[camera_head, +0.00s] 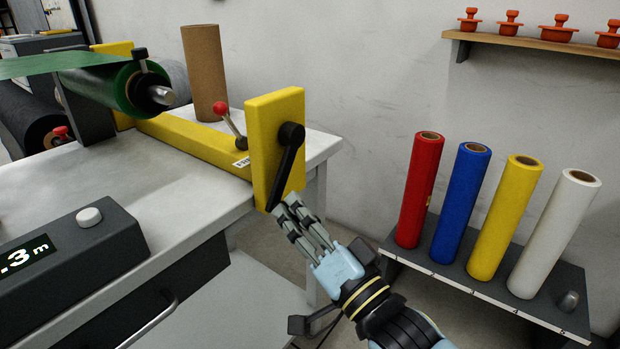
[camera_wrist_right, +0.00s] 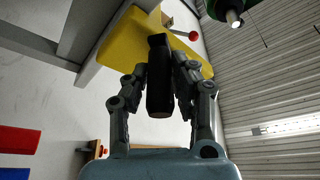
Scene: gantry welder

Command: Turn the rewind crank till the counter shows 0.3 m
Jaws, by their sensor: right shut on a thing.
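The black rewind crank (camera_head: 289,155) is mounted on the yellow end plate (camera_head: 262,130) at the table's right end. Its arm hangs downward from the pivot. My right gripper (camera_head: 285,208) is at the crank's lower end. In the right wrist view the right gripper (camera_wrist_right: 160,95) is shut on the black crank handle (camera_wrist_right: 160,90), with a finger on each side. My left gripper is not in view.
A green roll (camera_head: 105,85) and a red-knobbed lever (camera_head: 231,125) are on the machine. A brown cardboard tube (camera_head: 204,72) stands on the table. Red (camera_head: 419,190), blue (camera_head: 461,203), yellow and white rolls stand on a low shelf at right.

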